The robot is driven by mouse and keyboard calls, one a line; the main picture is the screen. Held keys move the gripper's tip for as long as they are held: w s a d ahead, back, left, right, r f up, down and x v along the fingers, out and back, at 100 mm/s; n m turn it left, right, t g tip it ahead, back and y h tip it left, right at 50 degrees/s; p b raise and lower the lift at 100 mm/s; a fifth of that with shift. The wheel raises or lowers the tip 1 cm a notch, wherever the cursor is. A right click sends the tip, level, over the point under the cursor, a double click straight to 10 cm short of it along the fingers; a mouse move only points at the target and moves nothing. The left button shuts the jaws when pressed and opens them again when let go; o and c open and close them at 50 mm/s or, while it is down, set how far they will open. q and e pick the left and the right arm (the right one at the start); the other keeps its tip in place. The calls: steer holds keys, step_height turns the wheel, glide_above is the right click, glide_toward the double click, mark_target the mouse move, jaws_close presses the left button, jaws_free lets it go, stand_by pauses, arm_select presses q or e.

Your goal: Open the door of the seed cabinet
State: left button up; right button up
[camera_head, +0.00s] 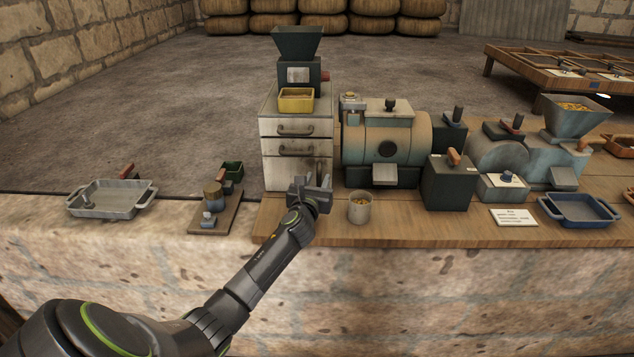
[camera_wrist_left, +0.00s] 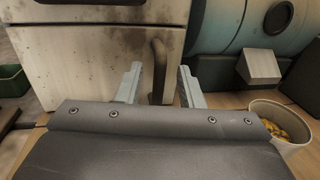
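The seed cabinet (camera_head: 272,128) is a worn white cabinet with two drawers on top and a door (camera_head: 279,176) below. In the left wrist view the door (camera_wrist_left: 85,65) fills the upper left, with a dark vertical handle (camera_wrist_left: 158,68) near its right edge. My left gripper (camera_head: 312,184) is at the door's lower right in the head view. In the wrist view its fingers (camera_wrist_left: 161,85) are open, one on each side of the handle. I cannot tell whether they touch it. The door looks shut. My right gripper is not in view.
A cup of yellow grain (camera_head: 359,209) stands just right of my left gripper. A round drum machine (camera_head: 385,140) is right of the cabinet. A yellow bin (camera_head: 296,106) and a hopper (camera_head: 297,45) are on top. A small board with items (camera_head: 214,222) lies to the left.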

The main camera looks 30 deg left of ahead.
arm_select(q)
steer(key=c, duration=0.7)
jaws_close()
